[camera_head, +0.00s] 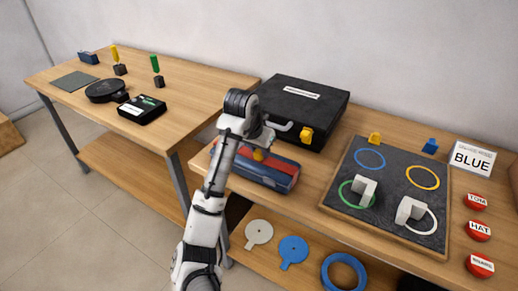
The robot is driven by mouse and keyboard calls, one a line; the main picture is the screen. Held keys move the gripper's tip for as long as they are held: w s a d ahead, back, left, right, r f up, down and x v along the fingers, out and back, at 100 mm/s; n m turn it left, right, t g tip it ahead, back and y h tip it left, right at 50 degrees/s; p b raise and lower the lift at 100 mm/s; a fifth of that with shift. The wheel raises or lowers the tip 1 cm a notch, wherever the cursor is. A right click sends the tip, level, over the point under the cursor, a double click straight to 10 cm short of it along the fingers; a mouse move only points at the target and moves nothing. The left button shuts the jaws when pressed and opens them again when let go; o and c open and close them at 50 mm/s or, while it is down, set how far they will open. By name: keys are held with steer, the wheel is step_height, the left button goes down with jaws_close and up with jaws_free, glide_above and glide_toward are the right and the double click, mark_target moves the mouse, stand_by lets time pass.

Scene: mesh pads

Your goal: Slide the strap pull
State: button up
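A blue box (281,181) with a red strap (282,165) along its top lies near the front edge of the right table. A small yellow piece (259,154), which looks like the strap pull, sits on the strap towards its left part. My gripper (264,141) is just above and beside this yellow piece. My own arm covers the left end of the box. The fingers are too small and too hidden to show whether they are open or touch the piece.
A black case (297,105) with a yellow latch (306,135) stands right behind the box. A dark board (385,205) with coloured rings and white blocks lies to the right. Red round pieces (479,231) line the right side. The left table (190,85) holds small items.

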jaws_close()
steer(key=shift+w+a+p, duration=0.2)
steer(key=shift+w+a, duration=0.35)
steer(key=shift+a, duration=0.3)
steer(key=shift+w+a+p, duration=0.15)
steer(key=shift+w+a, duration=0.35)
steer(key=shift+a, duration=0.35)
steer(key=o, duration=0.6)
jaws_free()
steer(key=shift+o, duration=0.2)
